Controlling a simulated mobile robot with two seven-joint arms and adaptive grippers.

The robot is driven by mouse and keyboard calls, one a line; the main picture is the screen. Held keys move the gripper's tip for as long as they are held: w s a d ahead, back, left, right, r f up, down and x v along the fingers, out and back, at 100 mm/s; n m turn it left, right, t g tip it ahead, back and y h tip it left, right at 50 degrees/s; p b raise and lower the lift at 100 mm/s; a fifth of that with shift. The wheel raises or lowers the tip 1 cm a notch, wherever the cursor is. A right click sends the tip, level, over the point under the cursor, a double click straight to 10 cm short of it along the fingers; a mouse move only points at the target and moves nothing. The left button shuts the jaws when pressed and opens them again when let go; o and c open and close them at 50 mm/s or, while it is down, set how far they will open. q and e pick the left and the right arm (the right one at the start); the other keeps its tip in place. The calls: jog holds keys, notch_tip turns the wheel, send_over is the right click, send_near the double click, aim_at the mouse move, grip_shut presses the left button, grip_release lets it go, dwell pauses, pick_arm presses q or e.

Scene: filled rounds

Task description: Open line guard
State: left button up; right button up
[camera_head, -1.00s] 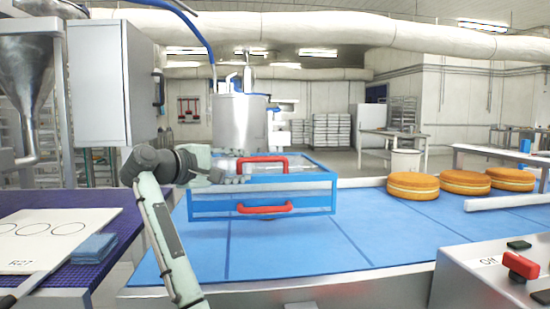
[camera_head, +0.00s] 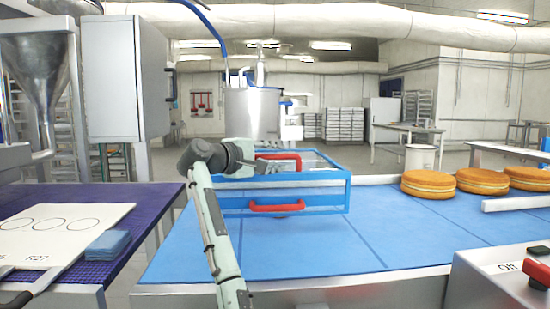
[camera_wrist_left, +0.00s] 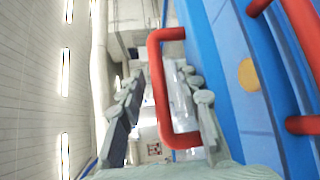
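The line guard (camera_head: 335,197) is a clear box with a blue frame, standing over the blue belt. It has an upper red handle (camera_head: 290,156) on top and a lower red handle (camera_head: 277,207) on its front; it looks closed. My left gripper (camera_head: 274,166) is at the upper handle, partly covering its left end. In the left wrist view a red handle (camera_wrist_left: 157,85) runs between the two open fingers (camera_wrist_left: 160,90), with space beside it. I cannot tell whether they touch it. My right gripper is not in view.
The blue belt (camera_head: 330,246) is clear in front of the guard. Several round cakes (camera_head: 428,184) sit on the belt to the right. A control box with a red switch (camera_head: 538,280) marked "Off" is at the lower right. A purple table (camera_head: 150,208) stands at the left.

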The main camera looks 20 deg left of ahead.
pick_arm(q)
jog(key=shift+c, duration=0.2)
grip_shut()
jog(key=w+a+r+g, duration=0.1)
jog(key=w+r, duration=0.3)
jog(key=r, duration=0.6)
jog(key=w+a+r+n, duration=0.1)
jog(key=w+r, duration=0.3)
jog(key=r, duration=0.5)
jog(key=shift+a+r+n+g, duration=0.3)
jog(key=shift+a+r+g, duration=0.1)
jog(key=shift+a, duration=0.4)
jog(key=shift+w, duration=0.15)
jog(key=shift+o, duration=0.2)
grip_release()
